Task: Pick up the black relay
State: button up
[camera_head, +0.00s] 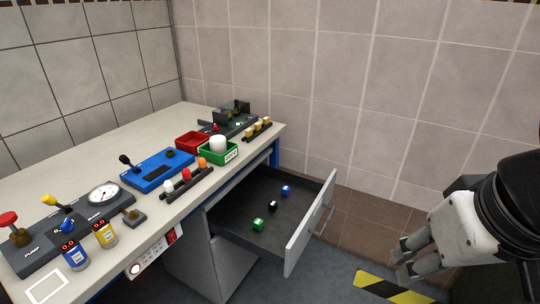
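The black relay (272,206) is a small dark block lying in the open drawer (235,193). It lies between a blue relay (286,190) and a green relay (258,224), apart from both. My gripper (401,264) is at the lower right, to the right of the drawer front and well away from the relays. Its fingers point left, look spread apart and hold nothing that I can see.
The drawer front and its handle (322,212) stand between my gripper and the relays. The workbench (120,150) carries control boxes, a red bin (192,141), a green bin (218,153) and levers. A yellow-black stripe (395,288) marks the floor.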

aim_at(272, 207)
jog(key=u, duration=0.4)
jog(key=l+u, duration=0.1)
jog(key=i+j, duration=0.15)
jog(key=i, duration=0.4)
jog(key=i+j, duration=0.15)
jog(key=i, duration=0.35)
